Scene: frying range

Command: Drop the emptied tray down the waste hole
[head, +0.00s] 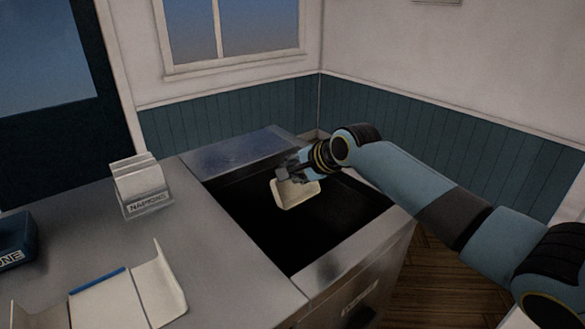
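A small cream-coloured tray (297,195) hangs over the wide dark opening (270,232) in the steel counter. My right gripper (289,177) is at the tray's upper left edge and appears closed on it. The fingers overlap the rim, so their exact contact is partly hidden. The tray's visible face looks empty. My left gripper is out of the picture.
A napkin holder (142,187) stands on the steel counter (206,235) left of the opening. An open cream paper box (120,297) lies at the front left, beside a dark blue box (16,241). Steel rims (356,240) border the opening.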

